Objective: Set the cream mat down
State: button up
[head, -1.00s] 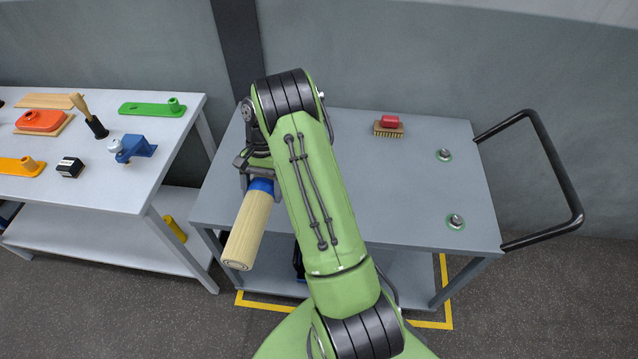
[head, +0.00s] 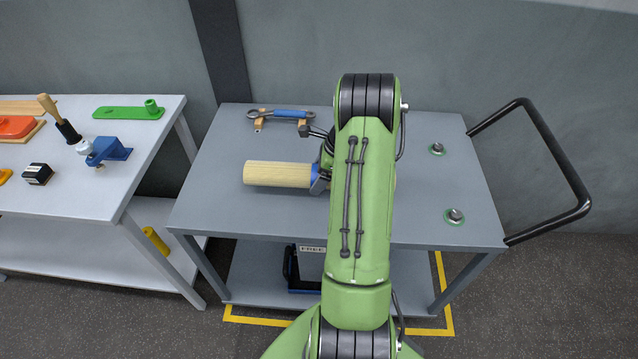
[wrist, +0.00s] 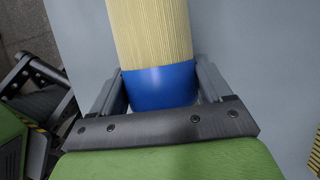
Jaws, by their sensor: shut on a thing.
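In the wrist view the fingers of my gripper (wrist: 160,95) stand on either side of the blue band, and the ribbed mat (wrist: 150,35) runs up out of the picture.
A blue-handled wrench (head: 282,113) rests on wooden supports at the trolley's back. Two round metal knobs (head: 454,216) (head: 437,148) sit at its right, beside a black handle (head: 560,165). A white table (head: 95,190) with several tools stands left. The trolley's front left is clear.

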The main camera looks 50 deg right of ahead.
notch_tip(320, 180, down, 3)
jog(key=shift+r, duration=0.3)
jog(key=o, duration=1.4)
jog(key=shift+c, duration=0.2)
